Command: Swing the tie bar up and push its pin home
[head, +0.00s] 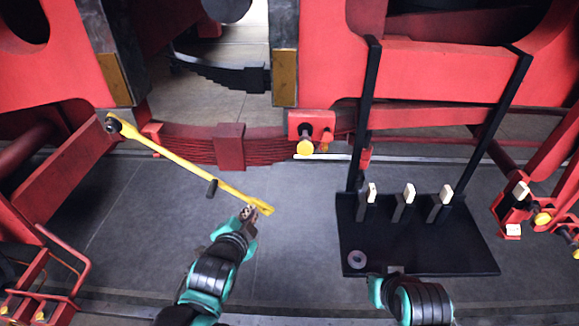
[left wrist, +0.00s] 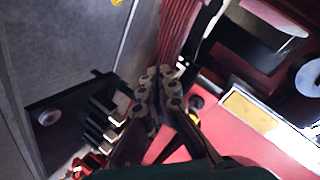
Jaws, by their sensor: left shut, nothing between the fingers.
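The yellow tie bar (head: 185,167) slopes down to the right from a dark pivot (head: 113,124) at its upper left end. A short dark peg (head: 212,188) sticks out from its middle. A yellow-headed pin (head: 305,147) protrudes from a red bracket (head: 311,120) right of the leaf spring. My left gripper (head: 249,212) is at the bar's lower right end, shut and empty; I cannot tell whether it touches. Its closed fingers show in the left wrist view (left wrist: 158,88). My right gripper (head: 393,270) is at the black tray's front edge; its fingers are mostly hidden.
The red leaf spring (head: 190,146) lies behind the bar. A red rack (head: 40,280) stands at lower left. Grey floor (head: 305,215) is clear between bar and tray.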

